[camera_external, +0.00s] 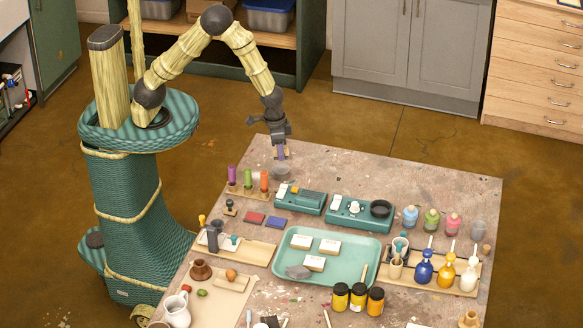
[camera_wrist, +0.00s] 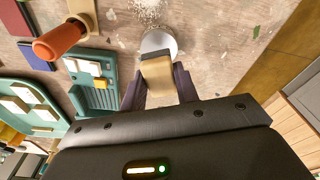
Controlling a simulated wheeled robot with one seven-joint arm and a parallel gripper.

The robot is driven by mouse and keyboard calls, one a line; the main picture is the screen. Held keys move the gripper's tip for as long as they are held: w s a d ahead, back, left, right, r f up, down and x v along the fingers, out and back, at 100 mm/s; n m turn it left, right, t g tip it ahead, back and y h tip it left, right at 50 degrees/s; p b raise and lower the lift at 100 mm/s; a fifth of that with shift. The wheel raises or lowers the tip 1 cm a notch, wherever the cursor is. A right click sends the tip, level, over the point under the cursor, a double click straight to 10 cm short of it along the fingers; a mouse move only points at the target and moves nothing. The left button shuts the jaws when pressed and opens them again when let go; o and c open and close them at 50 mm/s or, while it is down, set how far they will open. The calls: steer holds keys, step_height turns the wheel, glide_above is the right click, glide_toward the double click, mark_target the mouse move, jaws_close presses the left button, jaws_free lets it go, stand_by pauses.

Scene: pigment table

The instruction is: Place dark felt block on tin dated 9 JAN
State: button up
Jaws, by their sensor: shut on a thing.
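My gripper (camera_external: 281,152) is over the far left corner of the table, shut on a block. In the wrist view the block (camera_wrist: 158,76) is tan with a dark strip along its far edge, between the dark fingers of my gripper (camera_wrist: 160,88); I take it for the dark felt block. In the external view it is too small to make out.
A pale round dish (camera_wrist: 158,42) lies just beyond the block. Upright coloured tubes (camera_external: 248,178) and two teal devices (camera_external: 312,204) stand between my gripper and the tray. Bottles (camera_external: 431,219) and yellow jars (camera_external: 340,297) stand right and in front. The table's back right is clear.

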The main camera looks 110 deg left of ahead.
mark_target(281, 168)
steer(key=shift+f, duration=0.3)
steer(key=shift+f, duration=1.9)
steer(key=shift+f, duration=0.2)
steer(key=o, duration=0.9)
steer(key=shift+o, duration=0.2)
steer(key=shift+r, duration=0.15)
steer(key=r, duration=0.4)
steer(key=s+r, duration=0.1)
steer(key=r, duration=0.7)
steer(key=shift+s+d, duration=0.2)
steer(key=shift+d, duration=0.05)
